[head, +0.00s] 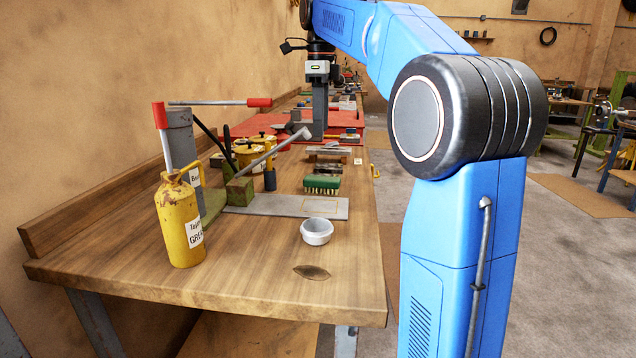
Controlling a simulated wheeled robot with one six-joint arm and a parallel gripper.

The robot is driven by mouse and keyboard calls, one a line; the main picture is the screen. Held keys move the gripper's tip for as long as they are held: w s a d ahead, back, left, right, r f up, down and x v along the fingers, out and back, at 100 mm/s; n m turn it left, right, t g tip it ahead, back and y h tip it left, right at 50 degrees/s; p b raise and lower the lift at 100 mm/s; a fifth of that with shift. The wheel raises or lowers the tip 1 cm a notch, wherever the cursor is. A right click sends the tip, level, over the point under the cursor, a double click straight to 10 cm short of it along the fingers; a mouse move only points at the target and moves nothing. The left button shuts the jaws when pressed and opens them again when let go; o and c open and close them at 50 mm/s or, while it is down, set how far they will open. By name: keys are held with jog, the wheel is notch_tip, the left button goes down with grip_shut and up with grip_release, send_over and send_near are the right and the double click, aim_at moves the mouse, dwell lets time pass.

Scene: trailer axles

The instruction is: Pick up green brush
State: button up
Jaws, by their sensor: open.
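The green brush (322,183) lies on the wooden workbench, bristles down, at the back edge of a flat grey plate (285,207). My gripper (319,128) hangs from my blue arm above the bench, beyond the brush and higher in the picture. It points down and is open. Nothing shows between its fingers, though they are small and partly hard to make out. The gripper is apart from the brush.
A yellow bottle (180,222) stands at the bench's left front. A small white bowl (317,231) sits in front of the plate. A grey lever (268,156) on a green block rises left of the brush. Yellow cans (250,153) stand behind it. The front right bench top is mostly clear.

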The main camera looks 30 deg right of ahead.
send_near(322, 178)
notch_tip(322, 178, down, 5)
jog(key=shift+a+f, duration=0.1)
jog(key=shift+a, duration=0.05)
jog(key=shift+w+d+f, duration=0.1)
jog(key=shift+f, duration=1.15)
jog(key=shift+d+f, duration=0.1)
jog(key=shift+f, duration=1.15)
jog(key=shift+c, duration=0.6)
jog(key=c, duration=0.7)
